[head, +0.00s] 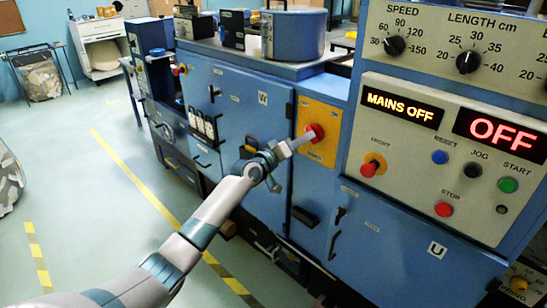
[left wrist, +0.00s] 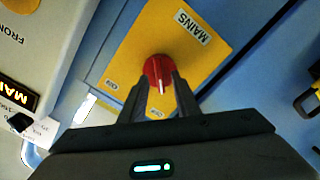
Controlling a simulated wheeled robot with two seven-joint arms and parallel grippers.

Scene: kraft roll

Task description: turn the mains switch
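The mains switch (head: 315,132) is a red knob on a yellow plate (head: 325,114) on the front of the blue machine. In the left wrist view the red knob (left wrist: 158,69) shows a white pointer line, with a MAINS label on the plate (left wrist: 208,55) beside it. My left gripper (head: 308,138) is at the knob, and its two dark fingers (left wrist: 161,84) lie against opposite sides of it, closed on it. The fingers cover part of the knob. The lit display (head: 401,108) reads MAINS OFF. My right gripper is out of view.
Right of the switch is a cream panel (head: 440,190) with red, blue and green buttons and a red OFF display (head: 495,136).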

